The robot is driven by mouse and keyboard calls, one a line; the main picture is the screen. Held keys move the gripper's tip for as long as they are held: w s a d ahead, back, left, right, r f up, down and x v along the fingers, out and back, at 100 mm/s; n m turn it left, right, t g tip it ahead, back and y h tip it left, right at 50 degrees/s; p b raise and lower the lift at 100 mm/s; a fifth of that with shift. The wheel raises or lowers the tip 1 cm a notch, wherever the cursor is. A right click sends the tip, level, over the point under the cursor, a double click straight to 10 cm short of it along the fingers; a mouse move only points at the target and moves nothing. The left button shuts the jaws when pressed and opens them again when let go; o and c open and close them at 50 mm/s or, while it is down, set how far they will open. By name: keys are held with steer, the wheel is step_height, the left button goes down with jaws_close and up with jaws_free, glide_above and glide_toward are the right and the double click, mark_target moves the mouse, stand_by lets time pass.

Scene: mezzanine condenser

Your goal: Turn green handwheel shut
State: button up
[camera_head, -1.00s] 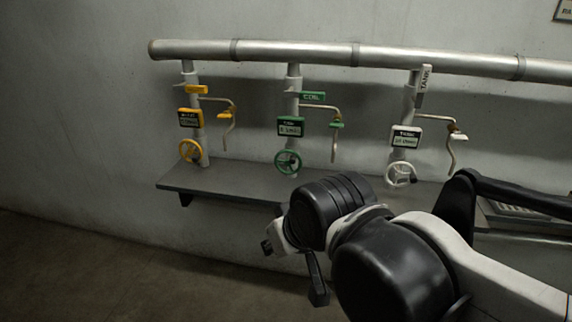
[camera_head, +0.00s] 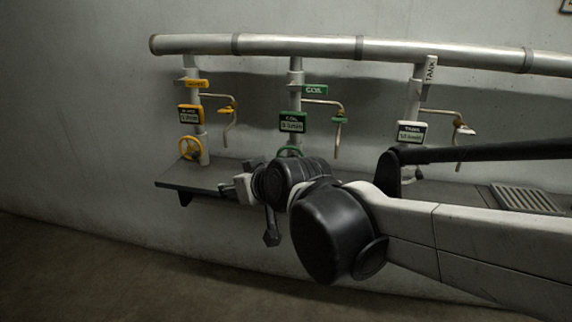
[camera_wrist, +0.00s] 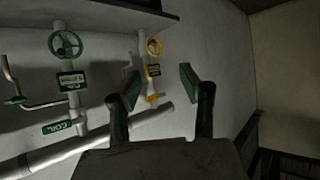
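The green handwheel (camera_head: 289,151) is on the middle pipe in the head view. Only its upper rim shows; my arm hides the rest. In the wrist view, which is upside down, the whole green handwheel (camera_wrist: 66,45) shows at the upper left, with its spokes and hub. My gripper (camera_wrist: 158,84) is open and empty, its two fingers well apart. The wheel lies outside the fingers, to their left in the wrist view. In the head view my gripper (camera_head: 228,188) is left of and below the wheel, and its fingers are hard to make out.
The yellow handwheel (camera_head: 189,148) is on the left pipe; in the wrist view it appears between my fingers. A grey shelf (camera_head: 185,180) runs below the wheels. Bent drain pipes (camera_head: 338,138) hang beside each valve. The white tank valve's lower part is mostly behind my arm.

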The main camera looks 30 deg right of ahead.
steer(key=w+d+f+m+t+h+b, duration=0.15)
steer(key=w+d+t+b, duration=0.25)
steer(key=w, duration=0.5)
steer(key=w+d+f+m+t+h+b, duration=0.1)
steer(key=w+d+f+t+h+b, duration=0.2)
steer(key=w, duration=0.5)
steer(key=w+d+f+m+g+h+b, duration=0.1)
steer(key=d+f+m+g+h+b, duration=0.2)
steer(key=d+f+m+h+b, duration=0.8)
steer(key=w+d+n, duration=0.1)
steer(key=w+d, duration=0.2)
steer(key=d, duration=0.1)
steer(key=w+d+r+n, duration=0.1)
steer(key=w+d, duration=0.2)
steer(key=d, duration=0.1)
steer(key=w+d+n+h, duration=0.1)
steer(key=w+d, duration=0.2)
steer(key=d, duration=0.1)
steer(key=shift+w+r, duration=0.15)
steer(key=shift+c, duration=0.2)
jaws_close()
